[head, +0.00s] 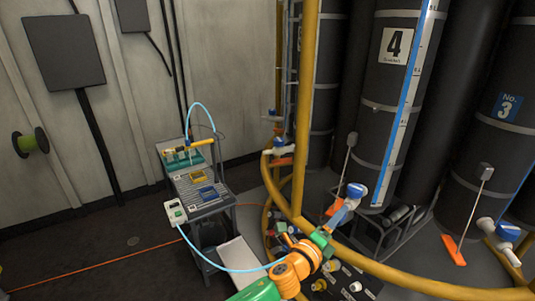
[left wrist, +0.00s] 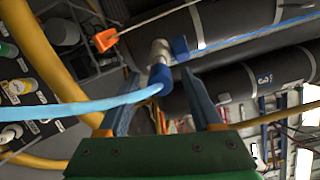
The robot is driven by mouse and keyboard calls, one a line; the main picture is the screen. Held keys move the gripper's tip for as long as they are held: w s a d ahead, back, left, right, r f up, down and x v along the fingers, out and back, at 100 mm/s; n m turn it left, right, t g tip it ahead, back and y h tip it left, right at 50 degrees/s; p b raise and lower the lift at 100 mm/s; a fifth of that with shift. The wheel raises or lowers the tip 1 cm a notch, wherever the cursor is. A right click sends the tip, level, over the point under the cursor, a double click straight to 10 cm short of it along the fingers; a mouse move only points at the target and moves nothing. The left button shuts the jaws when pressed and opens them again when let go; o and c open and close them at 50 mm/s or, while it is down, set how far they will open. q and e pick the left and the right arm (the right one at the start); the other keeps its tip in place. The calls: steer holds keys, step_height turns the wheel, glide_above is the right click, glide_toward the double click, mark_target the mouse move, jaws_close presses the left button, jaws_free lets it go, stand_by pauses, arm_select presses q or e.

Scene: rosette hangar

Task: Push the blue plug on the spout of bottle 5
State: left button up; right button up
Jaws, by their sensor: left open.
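My left gripper (head: 341,214) reaches up from the bottom centre of the head view toward a spout low on the bottle labelled 4 (head: 380,85). In the left wrist view its two fingers (left wrist: 163,106) are spread. Ahead of the gap, a blue plug (left wrist: 159,78) ends a light blue hose (left wrist: 85,109). The plug lines up with a white spout (left wrist: 161,50) and appears to meet it; I cannot tell how far it is seated. The fingers do not grip the plug. No number 5 is readable on any bottle. My right gripper is out of view.
Yellow pipes (head: 395,272) curve around the bottles' feet, close to my left arm. A bottle labelled No. 3 (head: 510,65) stands at the right. A cart (head: 205,185) with instruments stands left of centre. The floor at the left is mostly clear.

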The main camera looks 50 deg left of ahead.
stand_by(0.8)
arm_select(q)
jaws_close()
stand_by(1.1)
steer(key=s+d+p, duration=0.1)
steer(key=s, duration=0.5)
stand_by(1.2)
